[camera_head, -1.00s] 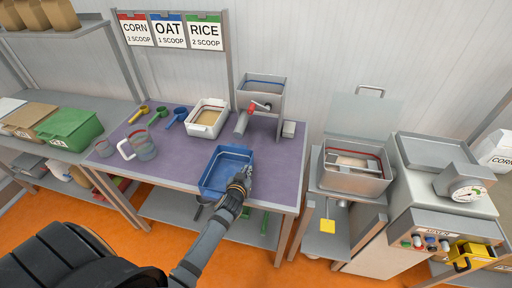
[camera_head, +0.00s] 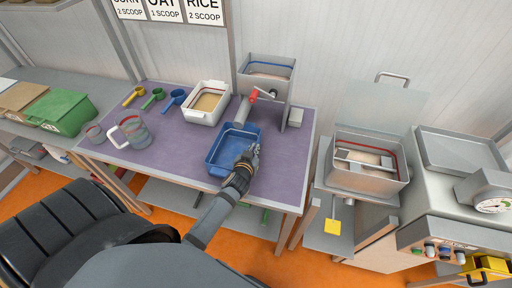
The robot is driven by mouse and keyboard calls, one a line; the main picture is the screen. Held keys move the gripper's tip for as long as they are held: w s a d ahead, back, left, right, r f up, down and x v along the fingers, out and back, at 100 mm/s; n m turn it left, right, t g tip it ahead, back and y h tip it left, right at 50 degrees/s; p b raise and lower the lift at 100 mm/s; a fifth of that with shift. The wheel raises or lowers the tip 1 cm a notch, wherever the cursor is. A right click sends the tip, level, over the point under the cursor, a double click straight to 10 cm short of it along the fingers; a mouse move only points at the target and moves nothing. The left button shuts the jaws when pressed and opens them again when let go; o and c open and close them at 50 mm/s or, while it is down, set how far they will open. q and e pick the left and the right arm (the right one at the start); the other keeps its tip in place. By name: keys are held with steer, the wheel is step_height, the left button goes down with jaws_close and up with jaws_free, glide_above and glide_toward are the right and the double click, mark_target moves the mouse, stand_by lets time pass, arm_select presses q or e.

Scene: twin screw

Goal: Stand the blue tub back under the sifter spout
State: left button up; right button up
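The blue tub (camera_head: 227,160) stands upright on the purple mat of the work table, and its inside looks empty. The sifter (camera_head: 266,76) is a grey box with a red-knobbed crank. Its pale spout (camera_head: 243,110) slants down towards the tub's back edge. The tub's back end is just at or below the spout tip; I cannot tell exactly how far under it reaches. My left gripper (camera_head: 248,158) is at the tub's right front wall and appears to pinch its rim. The fingertips are small and partly hidden. My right gripper is not in view.
A white tub (camera_head: 207,103) with tan contents stands left of the sifter. The mat's front left is clear.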

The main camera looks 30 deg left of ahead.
arm_select(q)
steer(key=o, duration=0.5)
steer(key=shift+s+d+r, duration=0.1)
steer(key=shift+s+r, duration=0.15)
steer(key=shift+s, duration=0.1)
steer(key=shift+w+f, duration=0.15)
steer(key=shift+w, duration=0.05)
steer(key=v, duration=1.2)
steer(key=shift+b, duration=0.45)
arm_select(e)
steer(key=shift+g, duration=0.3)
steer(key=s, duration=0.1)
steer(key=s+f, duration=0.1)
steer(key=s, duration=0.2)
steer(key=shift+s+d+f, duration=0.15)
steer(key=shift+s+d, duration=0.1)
arm_select(q)
steer(key=shift+s, duration=0.1)
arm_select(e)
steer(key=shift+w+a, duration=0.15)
